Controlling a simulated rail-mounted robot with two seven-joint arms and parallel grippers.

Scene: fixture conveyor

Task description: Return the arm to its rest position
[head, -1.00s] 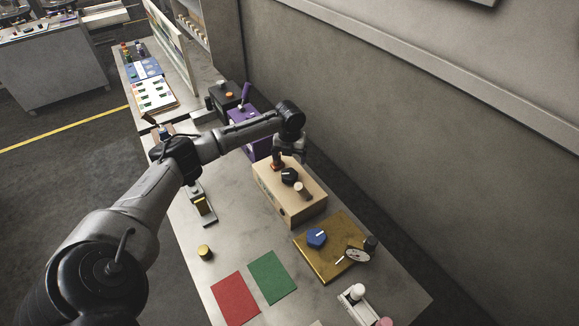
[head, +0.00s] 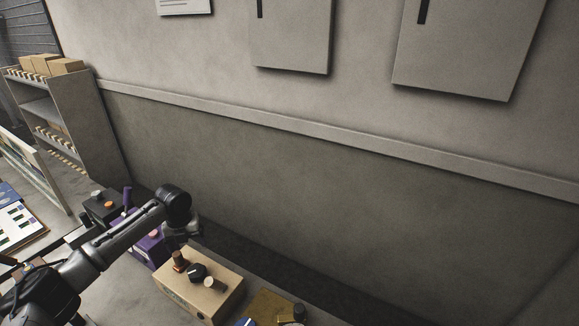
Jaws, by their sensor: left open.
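My left arm (head: 105,250) comes in from the lower left and reaches over the bench, bent at the wrist. My left gripper (head: 184,240) is open and hangs just behind the tan box (head: 190,296), close to the small orange-brown knob (head: 180,262) at the box's back left. Its fingertips are small and dark here, and I cannot tell whether they touch the knob. My right gripper is out of view.
A brass plate (head: 268,306) is cut off at the bottom. A grey wall (head: 330,200) rises behind the bench. Shelving (head: 85,125) stands at the left.

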